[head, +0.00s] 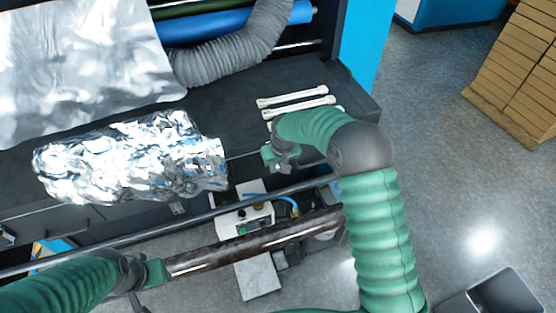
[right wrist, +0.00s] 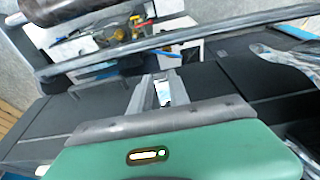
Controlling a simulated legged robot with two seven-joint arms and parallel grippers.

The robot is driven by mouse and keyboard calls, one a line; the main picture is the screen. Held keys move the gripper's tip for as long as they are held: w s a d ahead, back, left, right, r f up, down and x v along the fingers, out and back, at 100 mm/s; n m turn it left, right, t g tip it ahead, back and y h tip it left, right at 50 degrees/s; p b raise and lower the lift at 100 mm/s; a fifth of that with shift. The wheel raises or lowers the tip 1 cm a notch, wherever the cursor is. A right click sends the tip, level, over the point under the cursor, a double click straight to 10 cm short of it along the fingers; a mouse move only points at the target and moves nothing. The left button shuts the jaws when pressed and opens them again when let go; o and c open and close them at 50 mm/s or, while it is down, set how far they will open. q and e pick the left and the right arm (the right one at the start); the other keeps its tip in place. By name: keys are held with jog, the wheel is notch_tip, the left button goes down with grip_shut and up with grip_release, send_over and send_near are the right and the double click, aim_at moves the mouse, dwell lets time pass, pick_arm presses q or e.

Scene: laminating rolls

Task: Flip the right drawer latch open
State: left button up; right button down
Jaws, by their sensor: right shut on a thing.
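My right gripper (head: 282,160) is at the front edge of the dark bench (head: 226,118), its arm reaching in from the right. In the right wrist view its two grey fingers (right wrist: 160,80) are close together on a small pale piece (right wrist: 163,92), which sits at the dark panel front. It looks like the right drawer latch, but most of it is hidden by the fingers. In the head view the gripper covers it. My left gripper (head: 150,275) is at the lower left, beside the left end of a dark glossy roll (head: 255,243); its fingers are unclear.
Crumpled foil (head: 130,160) lies on the bench, left of my right gripper. Several white tools (head: 292,96) lie behind it. A grey hose (head: 225,62) and a blue roll (head: 215,25) are at the back. A long rail (head: 165,233) runs along the front, above a white control box (head: 243,220).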

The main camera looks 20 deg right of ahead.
jog(key=shift+w+r+g+p, duration=0.25)
jog(key=shift+r+g+p, duration=0.2)
jog(key=shift+g+p, duration=0.05)
jog(key=c, duration=1.5)
grip_release()
jog(key=shift+o, duration=1.3)
jog(key=shift+w+f, duration=0.1)
jog(key=shift+w, duration=0.05)
jog(key=shift+r+b, duration=0.35)
jog(key=shift+r, duration=0.05)
notch_tip(320, 180, up, 16)
jog(key=s+b, duration=0.2)
jog(key=b, duration=0.3)
jog(key=shift+s+f, duration=0.15)
jog(key=shift+s, duration=0.1)
